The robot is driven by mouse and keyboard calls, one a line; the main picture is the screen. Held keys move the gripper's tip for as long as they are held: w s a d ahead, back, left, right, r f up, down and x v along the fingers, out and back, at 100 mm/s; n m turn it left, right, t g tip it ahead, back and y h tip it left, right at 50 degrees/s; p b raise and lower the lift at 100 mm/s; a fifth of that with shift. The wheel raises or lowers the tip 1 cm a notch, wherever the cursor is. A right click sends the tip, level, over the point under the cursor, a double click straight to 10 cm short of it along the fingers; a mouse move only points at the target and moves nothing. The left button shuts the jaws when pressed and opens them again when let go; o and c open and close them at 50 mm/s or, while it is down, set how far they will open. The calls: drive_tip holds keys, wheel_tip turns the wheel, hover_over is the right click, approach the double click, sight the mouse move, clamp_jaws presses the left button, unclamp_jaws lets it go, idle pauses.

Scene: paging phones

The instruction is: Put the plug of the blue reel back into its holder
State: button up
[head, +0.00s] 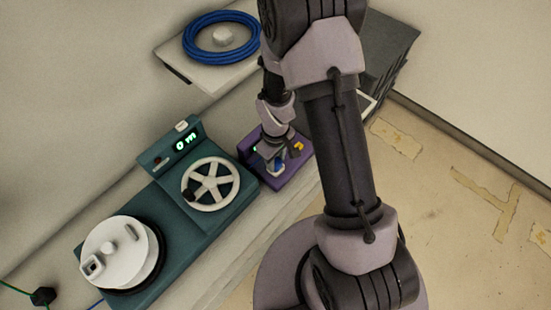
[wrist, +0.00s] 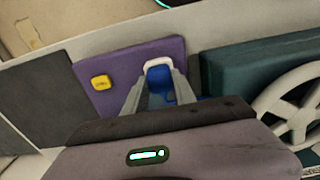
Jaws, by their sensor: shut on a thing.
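My gripper (head: 277,158) is low over the purple box (head: 304,172) at the end of the bench. In the wrist view its two fingers are shut on a blue plug (wrist: 159,75). A white rim shows round the plug's far end, against the purple box (wrist: 120,57). I cannot tell whether the plug is seated in a holder or just in front of it. More blue shows beside the right finger. The blue reel (head: 221,37) is a coil of blue hose or cable on a pale shelf at the top.
A teal machine (head: 160,190) with a white handwheel (head: 211,184), a lit display and a white drum (head: 120,252) stands left of the purple box. A yellow button (wrist: 101,82) is on the box. Dark stacked items (head: 388,45) stand behind my arm. Open floor lies right.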

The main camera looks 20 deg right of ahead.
clamp_jaws()
wheel_tip(320, 180, up, 19)
drive_tip(key=p, duration=1.3)
drive_tip(key=shift+f, duration=0.2)
drive_tip(key=s+a+b, duration=0.2)
drive_tip(key=s+a, duration=0.3)
drive_tip(key=a, duration=0.5)
drive_tip(key=s+a+b, duration=0.2)
drive_tip(key=s+a, duration=0.2)
drive_tip(key=a, duration=0.5)
drive_tip(key=shift+s+a, duration=0.35)
drive_tip(key=shift+s, duration=0.05)
